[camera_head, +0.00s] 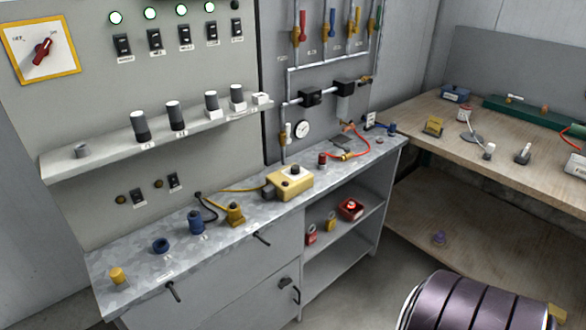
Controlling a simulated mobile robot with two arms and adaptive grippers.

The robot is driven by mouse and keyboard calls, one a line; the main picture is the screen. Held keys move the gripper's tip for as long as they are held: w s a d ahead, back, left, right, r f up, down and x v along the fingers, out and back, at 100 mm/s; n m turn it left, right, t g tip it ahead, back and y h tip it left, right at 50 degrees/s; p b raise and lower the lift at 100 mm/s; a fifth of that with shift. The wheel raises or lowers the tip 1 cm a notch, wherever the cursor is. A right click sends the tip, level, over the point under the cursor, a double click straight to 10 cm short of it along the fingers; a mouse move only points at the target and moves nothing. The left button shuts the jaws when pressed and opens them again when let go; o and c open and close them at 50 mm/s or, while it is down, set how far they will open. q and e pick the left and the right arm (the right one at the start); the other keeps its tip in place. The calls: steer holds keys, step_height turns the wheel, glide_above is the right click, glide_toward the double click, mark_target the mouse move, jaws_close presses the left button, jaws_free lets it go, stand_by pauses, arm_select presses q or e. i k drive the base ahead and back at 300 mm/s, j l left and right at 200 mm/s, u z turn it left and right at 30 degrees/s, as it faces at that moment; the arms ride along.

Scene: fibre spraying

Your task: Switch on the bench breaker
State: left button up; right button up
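A row of black breaker switches sits on the grey wall panel at the upper left in the head view. They are a first switch (122,45), a second (154,40), a third (183,35), a fourth (210,30) and a rightmost one (237,27). Round lamps above the first four glow green; the lamp (235,5) above the rightmost switch is dark. The labels are too small to read, so I cannot tell which is the bench breaker. Two more black switches (139,197) (173,181) sit lower, beside unlit brownish lamps. Neither gripper is in view.
A red rotary switch (42,50) is at the far left. A shelf (60,168) with several black-and-white cylinders juts out below the breakers. A metal bench (215,255) holds a yellow box (289,182) and fittings. A wooden table (460,150) and dark banded roll (470,300) are right.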

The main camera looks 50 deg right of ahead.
mark_target(237, 28)
steer(key=z, duration=1.3)
